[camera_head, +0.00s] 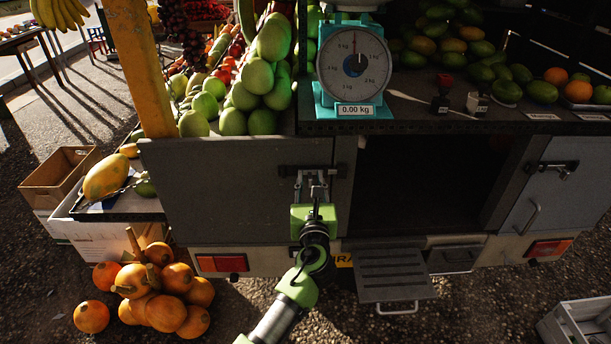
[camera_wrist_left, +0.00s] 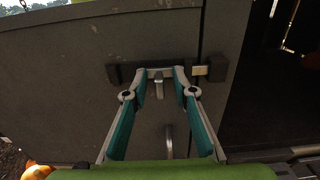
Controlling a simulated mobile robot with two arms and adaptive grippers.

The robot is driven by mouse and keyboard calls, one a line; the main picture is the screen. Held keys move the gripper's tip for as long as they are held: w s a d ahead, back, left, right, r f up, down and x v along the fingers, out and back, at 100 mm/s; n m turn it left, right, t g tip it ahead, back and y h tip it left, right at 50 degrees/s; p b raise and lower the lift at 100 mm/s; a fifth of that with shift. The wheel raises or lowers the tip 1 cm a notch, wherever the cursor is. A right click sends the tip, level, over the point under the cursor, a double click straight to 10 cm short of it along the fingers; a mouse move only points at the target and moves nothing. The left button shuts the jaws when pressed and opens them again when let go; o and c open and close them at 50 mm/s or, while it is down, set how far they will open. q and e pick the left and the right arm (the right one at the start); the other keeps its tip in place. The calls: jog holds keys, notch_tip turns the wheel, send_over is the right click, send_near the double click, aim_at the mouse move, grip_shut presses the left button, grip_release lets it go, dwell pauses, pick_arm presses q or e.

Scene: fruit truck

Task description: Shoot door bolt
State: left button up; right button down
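The door bolt (camera_head: 289,171) is a dark housing on the grey left door (camera_head: 225,190). It also shows in the left wrist view (camera_wrist_left: 122,74), with a small handle (camera_wrist_left: 158,90) hanging down. A short bright rod end (camera_wrist_left: 199,71) shows beside the dark keeper (camera_wrist_left: 218,68), near the door seam. My left gripper (camera_head: 313,178) is at the bolt. In the left wrist view (camera_wrist_left: 161,74) its fingers are apart, one on each side of the handle. Contact with the handle cannot be told. My right gripper is not in view.
A scale (camera_head: 352,70) stands on the counter above the door. Right of the door is a dark open compartment (camera_head: 415,185), with a step (camera_head: 393,274) below. A second door (camera_head: 560,195) stands at the right. Orange gourds (camera_head: 165,312) lie on the ground at left.

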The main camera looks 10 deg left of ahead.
pick_arm(q)
jog(key=shift+s, duration=0.1)
jog(key=shift+p+v, duration=0.5)
jog(key=shift+v, duration=0.4)
jog(key=p+v, duration=0.1)
jog(key=v, duration=0.4)
jog(key=shift+p, duration=0.3)
